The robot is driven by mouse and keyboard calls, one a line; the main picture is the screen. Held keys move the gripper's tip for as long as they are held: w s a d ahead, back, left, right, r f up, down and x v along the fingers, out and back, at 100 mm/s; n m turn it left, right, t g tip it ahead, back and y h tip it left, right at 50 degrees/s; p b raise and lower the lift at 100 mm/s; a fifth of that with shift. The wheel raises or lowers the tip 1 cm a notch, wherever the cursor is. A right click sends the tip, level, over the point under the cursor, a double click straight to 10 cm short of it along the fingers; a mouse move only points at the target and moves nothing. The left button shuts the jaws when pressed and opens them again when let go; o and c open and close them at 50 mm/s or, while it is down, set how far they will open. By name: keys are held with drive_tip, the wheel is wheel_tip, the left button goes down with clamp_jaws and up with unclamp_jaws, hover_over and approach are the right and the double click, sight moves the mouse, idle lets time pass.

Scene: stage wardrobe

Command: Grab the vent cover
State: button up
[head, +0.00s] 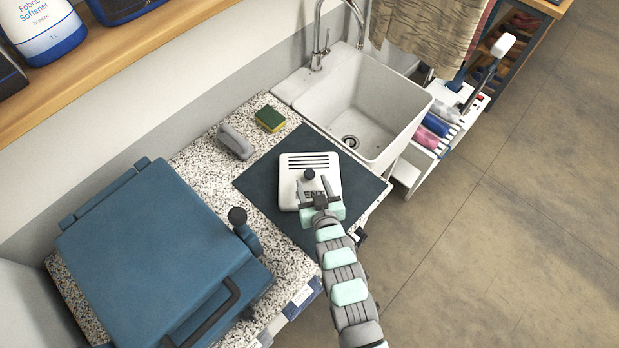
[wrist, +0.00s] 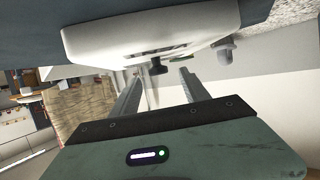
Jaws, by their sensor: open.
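The vent cover (head: 310,167) is a white rounded panel with dark slots, printed letters and a dark knob (head: 309,174). It lies on a dark mat (head: 262,182) on the speckled counter. My gripper (head: 313,186) is over the near part of the cover, its two fingers apart on either side of the knob in the head view. In the wrist view the cover (wrist: 95,40) is at the top, with the knob (wrist: 158,66) just beyond the open fingertips (wrist: 159,80). The fingers hide part of the lettering. I see nothing held between them.
A blue lidded machine (head: 150,255) with a dark knob lever stands left of the mat. A grey object (head: 236,141) and a green-yellow sponge (head: 270,119) lie behind the mat. A white sink (head: 385,105) with a tap is at the back right. Open floor lies to the right.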

sight(310, 175)
drive_tip(key=shift+x, duration=2.65)
drive_tip(key=shift+d, duration=0.1)
drive_tip(key=shift+c, duration=0.5)
clamp_jaws()
